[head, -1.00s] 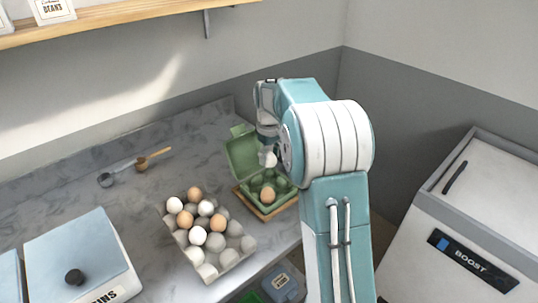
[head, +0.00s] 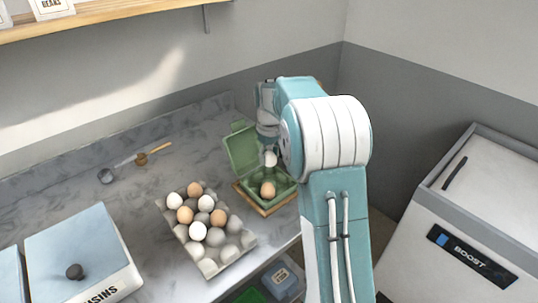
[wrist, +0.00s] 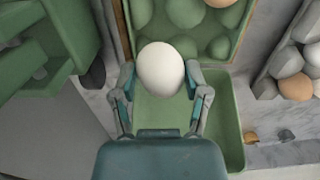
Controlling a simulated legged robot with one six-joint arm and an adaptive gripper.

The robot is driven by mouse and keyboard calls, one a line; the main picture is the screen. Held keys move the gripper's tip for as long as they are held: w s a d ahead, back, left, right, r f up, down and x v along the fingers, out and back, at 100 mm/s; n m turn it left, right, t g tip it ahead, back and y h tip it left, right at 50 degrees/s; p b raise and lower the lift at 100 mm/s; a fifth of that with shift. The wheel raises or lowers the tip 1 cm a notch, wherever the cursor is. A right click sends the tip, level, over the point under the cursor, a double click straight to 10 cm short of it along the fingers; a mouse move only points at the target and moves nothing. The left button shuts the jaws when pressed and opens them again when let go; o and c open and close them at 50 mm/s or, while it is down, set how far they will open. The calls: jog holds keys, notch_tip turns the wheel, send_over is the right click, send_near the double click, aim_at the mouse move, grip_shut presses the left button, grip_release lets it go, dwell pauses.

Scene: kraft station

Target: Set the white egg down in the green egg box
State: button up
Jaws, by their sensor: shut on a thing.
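My gripper (wrist: 160,90) is shut on the white egg (wrist: 162,69), with a finger on each side of it. In the head view the white egg (head: 270,159) shows below my wrist, above the green egg box (head: 247,189). The box's lid (head: 241,147) stands open towards the wall. In the wrist view the box (wrist: 186,47) lies beyond the held egg, with empty cups showing. A brown egg (head: 268,190) sits in the box's front part. I cannot tell if the held egg touches the box.
A grey egg tray (head: 229,252) with several white and brown eggs stands left of the box. A wooden board (head: 279,207) lies under the box. A white bin (head: 450,235) stands at the right.

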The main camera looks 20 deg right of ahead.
jog(key=shift+f, duration=2.25)
dwell(1.3)
jog(key=o, duration=0.8)
notch_tip(320, 180, up, 12)
dwell(0.4)
